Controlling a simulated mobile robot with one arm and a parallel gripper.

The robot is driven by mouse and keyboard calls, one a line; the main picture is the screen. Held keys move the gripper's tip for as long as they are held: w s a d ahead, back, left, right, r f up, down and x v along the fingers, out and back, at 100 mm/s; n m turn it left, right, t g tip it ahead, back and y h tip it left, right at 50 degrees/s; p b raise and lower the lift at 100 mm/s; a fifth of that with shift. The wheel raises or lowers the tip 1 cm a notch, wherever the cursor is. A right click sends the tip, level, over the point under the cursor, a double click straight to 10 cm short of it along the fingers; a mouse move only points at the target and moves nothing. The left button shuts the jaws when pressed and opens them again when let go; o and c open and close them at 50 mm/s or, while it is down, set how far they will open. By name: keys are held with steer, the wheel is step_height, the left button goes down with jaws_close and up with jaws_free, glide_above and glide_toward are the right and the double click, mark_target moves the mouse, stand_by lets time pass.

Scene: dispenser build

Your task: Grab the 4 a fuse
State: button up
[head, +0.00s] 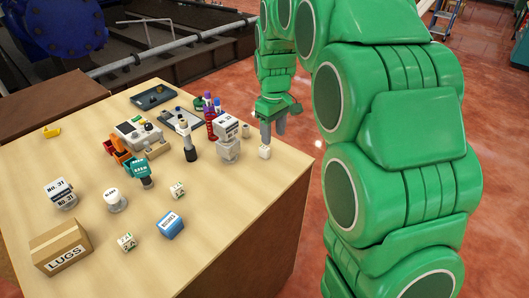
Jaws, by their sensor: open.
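My gripper (272,130) points down over the right edge area of the table, its two fingers apart. A small white block (264,152) stands on the table just below the fingertips; I cannot read a label on it or tell whether the fingers touch it. Two other small white blocks with green marks stand nearer the front: one at the middle (177,190) and one further left (126,242), whose mark looks like 2A. I cannot make out which block is the 4 A fuse.
A blue box (170,225) and a cardboard LUGS box (62,247) stand at the front. Left of my gripper are a grey-white labelled stack (228,137), a black-and-white bottle (189,143) and a purple-red rack (211,118). Bare wood lies right of the blue box.

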steer(key=n, duration=0.1)
glide_above(264, 147)
steer(key=shift+w+d+f, duration=0.1)
steer(key=shift+d+f, duration=0.05)
steer(key=shift+f, duration=0.4)
steer(key=shift+w+d+f, duration=0.1)
steer(key=shift+d+f, duration=0.05)
steer(key=shift+f, duration=0.4)
steer(key=shift+s+a+f, duration=0.1)
steer(key=shift+a+f, duration=0.05)
steer(key=shift+f, duration=1.8)
steer(key=shift+s+a+f, duration=0.1)
steer(key=shift+f, duration=1.8)
steer(key=shift+c, duration=0.5)
jaws_close()
